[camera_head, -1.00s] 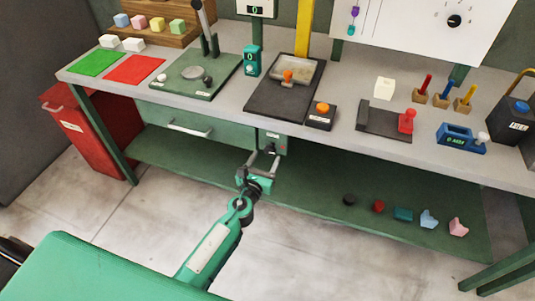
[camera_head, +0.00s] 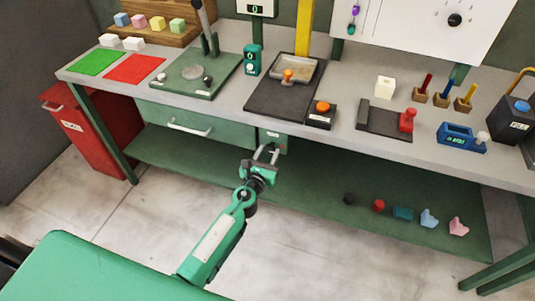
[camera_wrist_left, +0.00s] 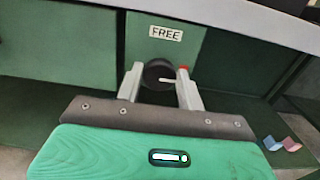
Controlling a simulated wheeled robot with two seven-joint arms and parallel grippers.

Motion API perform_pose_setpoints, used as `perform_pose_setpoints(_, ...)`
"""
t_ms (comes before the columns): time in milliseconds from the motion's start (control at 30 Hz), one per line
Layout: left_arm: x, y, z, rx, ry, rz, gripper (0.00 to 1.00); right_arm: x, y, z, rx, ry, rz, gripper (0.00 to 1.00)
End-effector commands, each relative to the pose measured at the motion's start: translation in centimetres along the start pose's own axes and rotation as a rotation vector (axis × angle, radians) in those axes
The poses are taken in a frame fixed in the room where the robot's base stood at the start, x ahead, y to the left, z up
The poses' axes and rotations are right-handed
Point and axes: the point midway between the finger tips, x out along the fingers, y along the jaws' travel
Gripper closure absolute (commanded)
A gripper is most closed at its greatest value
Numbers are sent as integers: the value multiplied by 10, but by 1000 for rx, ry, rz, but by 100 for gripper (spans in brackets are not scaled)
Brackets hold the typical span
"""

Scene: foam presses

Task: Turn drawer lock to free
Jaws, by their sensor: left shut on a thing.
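The drawer lock is a round black knob (camera_wrist_left: 157,74) on a green panel (camera_wrist_left: 188,47) with a white FREE label (camera_wrist_left: 166,33) above it. A pale pointer line on the knob points right, toward a small red mark (camera_wrist_left: 184,69) beside it. My left gripper (camera_wrist_left: 160,76) has one finger on each side of the knob and is shut on it. In the head view my left gripper (camera_head: 267,152) is at the lock panel (camera_head: 273,140) under the bench, and the knob is hidden there. My right gripper is not in view.
The closed green drawer (camera_head: 225,133) with its pale handle (camera_head: 190,127) is left of the lock panel. The bench top (camera_head: 230,108) overhangs the panel. Several small objects lie on the lower shelf (camera_head: 310,190) at right. A red cabinet (camera_head: 105,145) stands at far left.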

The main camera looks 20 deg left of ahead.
Motion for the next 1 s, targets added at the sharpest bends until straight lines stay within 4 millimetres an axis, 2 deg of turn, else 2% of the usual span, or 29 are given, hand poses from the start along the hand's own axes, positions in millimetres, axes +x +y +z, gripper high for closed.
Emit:
perform_pose_setpoints(200,0,0,-1,-58,0,0,85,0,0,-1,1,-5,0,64)
perform_pose_setpoints(367,0,1,-1,-156,0,0,85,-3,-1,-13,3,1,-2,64)
perform_pose_setpoints(1000,0,3,-3,-751,1,0,85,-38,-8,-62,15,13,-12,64)
